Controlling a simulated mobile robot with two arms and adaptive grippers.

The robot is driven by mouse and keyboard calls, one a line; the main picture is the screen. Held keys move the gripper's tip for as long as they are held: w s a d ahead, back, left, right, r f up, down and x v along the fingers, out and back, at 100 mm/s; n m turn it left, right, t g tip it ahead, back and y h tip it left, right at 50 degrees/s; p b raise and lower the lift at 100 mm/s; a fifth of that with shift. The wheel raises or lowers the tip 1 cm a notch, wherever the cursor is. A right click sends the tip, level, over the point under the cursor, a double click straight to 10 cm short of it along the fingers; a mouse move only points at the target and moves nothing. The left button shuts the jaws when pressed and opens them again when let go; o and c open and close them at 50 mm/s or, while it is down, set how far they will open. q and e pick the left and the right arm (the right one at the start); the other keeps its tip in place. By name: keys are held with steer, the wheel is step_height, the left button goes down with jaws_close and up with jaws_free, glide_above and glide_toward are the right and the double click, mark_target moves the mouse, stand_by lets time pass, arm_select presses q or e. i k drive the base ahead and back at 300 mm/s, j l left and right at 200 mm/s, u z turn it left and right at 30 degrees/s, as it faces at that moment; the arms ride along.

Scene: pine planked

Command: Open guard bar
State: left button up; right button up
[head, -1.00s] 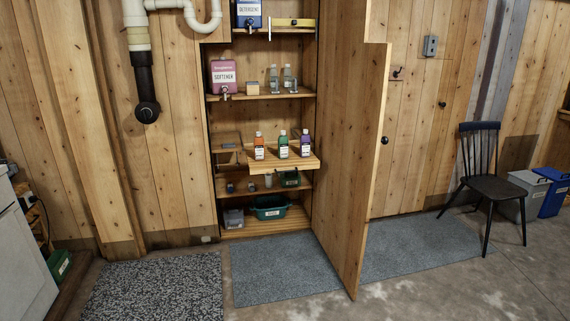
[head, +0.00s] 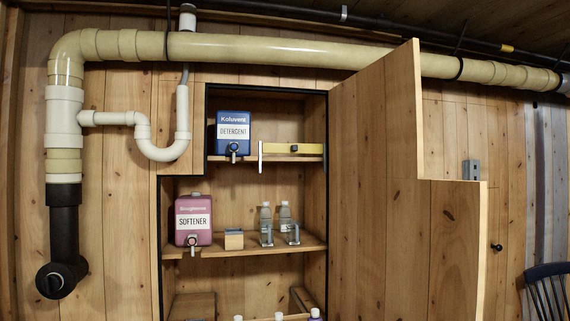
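The guard bar (head: 296,148) is a yellow horizontal bar across the right part of the upper cupboard shelf. A pale upright piece (head: 260,157) stands at its left end, in front of the shelf edge. I cannot tell whether the two are joined. The blue detergent container (head: 233,128) with a small tap stands on the same shelf, left of the bar. The space behind the bar looks empty. Neither of my grippers shows in the head view.
The cupboard door (head: 385,200) stands open on the right. On the shelf below are a pink softener container (head: 193,220), a small box (head: 234,239) and two clear bottles (head: 266,222). A thick pipe (head: 270,50) runs above. A chair (head: 548,290) is at the lower right.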

mark_target(266, 147)
steer(key=i+z, duration=0.15)
steer(key=i, duration=0.35)
steer(key=i+j+z, duration=0.1)
steer(key=i+z, duration=0.15)
steer(key=z, duration=0.15)
steer(key=i+j+z, duration=0.15)
steer(key=z, duration=0.3)
